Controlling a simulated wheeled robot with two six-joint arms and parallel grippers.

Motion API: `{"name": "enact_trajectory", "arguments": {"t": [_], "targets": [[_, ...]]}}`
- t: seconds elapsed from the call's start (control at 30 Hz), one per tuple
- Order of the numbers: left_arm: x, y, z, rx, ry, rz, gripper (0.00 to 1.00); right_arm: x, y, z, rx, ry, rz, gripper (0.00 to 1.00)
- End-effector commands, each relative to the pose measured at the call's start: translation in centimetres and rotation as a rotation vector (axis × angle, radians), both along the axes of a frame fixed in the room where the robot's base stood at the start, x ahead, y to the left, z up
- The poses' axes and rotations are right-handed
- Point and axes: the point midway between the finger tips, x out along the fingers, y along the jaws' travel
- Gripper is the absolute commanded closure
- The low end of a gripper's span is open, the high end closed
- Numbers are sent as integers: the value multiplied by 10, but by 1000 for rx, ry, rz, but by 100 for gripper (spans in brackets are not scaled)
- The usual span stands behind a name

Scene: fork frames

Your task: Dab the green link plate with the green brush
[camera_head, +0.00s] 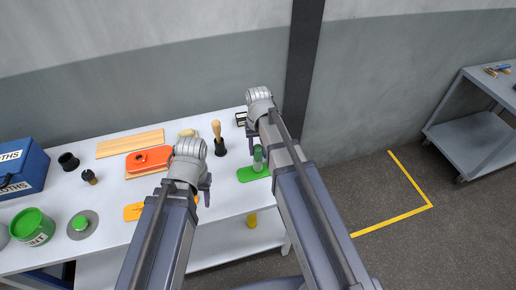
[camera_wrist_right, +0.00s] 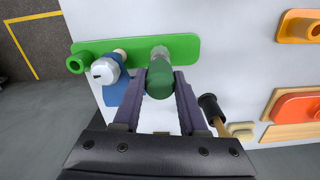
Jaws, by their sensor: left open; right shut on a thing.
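The green link plate (camera_head: 246,175) lies flat on the white table near its right end; it also shows in the right wrist view (camera_wrist_right: 185,43), with a ring at one end. My right gripper (camera_head: 252,137) is shut on the green brush (camera_head: 258,157), above the plate. In the right wrist view the brush's green handle (camera_wrist_right: 160,80) sits between the fingers, its grey part against the plate; I cannot tell whether the tip touches. My left gripper (camera_head: 206,190) is open and empty over the table, right of an orange plate (camera_head: 133,211).
A blue item with a white top (camera_wrist_right: 107,70) stands close beside the green plate. A black holder with a wooden handle (camera_head: 217,131) stands behind. Green tub (camera_head: 32,228), blue box (camera_head: 27,168) and red-orange pad (camera_head: 150,158) are further left. A yellow-lined floor area lies right.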

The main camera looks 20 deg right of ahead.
Motion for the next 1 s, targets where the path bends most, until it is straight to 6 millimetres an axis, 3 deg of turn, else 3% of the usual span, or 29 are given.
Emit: {"name": "enact_trajectory", "arguments": {"t": [1.0], "targets": [[0, 0, -11, 0, 0, 0, 50, 0, 0, -11, 0, 0, 0, 100]]}}
